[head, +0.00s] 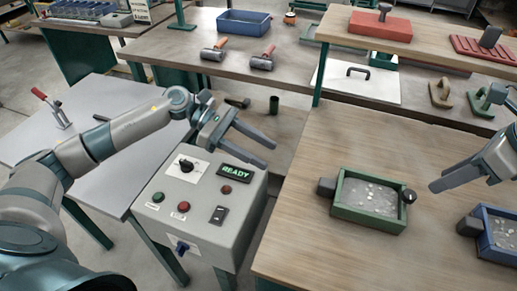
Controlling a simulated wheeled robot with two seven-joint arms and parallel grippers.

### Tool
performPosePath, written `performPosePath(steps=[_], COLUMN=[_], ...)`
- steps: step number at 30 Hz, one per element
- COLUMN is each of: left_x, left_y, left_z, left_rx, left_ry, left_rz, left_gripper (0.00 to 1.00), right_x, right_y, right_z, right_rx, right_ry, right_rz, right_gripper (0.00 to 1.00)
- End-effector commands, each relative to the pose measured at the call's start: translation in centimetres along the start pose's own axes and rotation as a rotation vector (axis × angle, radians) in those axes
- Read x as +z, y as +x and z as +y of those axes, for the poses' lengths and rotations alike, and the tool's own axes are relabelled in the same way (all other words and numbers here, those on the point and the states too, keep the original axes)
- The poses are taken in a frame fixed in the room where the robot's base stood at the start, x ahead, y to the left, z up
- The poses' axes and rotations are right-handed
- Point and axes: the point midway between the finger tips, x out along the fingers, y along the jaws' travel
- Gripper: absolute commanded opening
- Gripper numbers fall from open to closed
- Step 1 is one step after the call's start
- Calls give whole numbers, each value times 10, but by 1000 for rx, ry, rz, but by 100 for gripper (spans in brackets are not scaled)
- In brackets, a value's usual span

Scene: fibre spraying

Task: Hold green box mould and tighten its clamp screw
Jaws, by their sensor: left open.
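The green box mould (366,219) sits on the wooden bench top, right of centre, with pale speckled material inside. A grey block (326,187) is on its left side. A dark round knob (409,196), which looks like the clamp screw, is at its right side. My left gripper (270,154) is open and empty above the control box, well left of the mould. My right gripper (432,187) points left, a little to the right of the knob and apart from it. Its fingers overlap in this view, so their gap does not show.
A blue box mould (482,247) stands close at the right edge. The grey control box (200,222) with a READY display is at the left. A raised shelf (366,34) is at the back right. The wooden bench (310,235) is clear left of the green mould.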

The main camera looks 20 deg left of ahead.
Motion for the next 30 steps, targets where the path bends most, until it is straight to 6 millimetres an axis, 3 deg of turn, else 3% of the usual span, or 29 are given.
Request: performPosePath(steps=[8, 30], left_x=[0, 1], left_y=[26, 144], left_z=[0, 0], left_rx=[-2, -2], left_ry=[0, -1], left_rz=[-2, -2], left_gripper=[47, 47], right_x=[0, 0], right_y=[0, 0], right_z=[0, 0], right_rx=[0, 0], right_ry=[0, 0], right_rz=[0, 0], right_gripper=[31, 31])
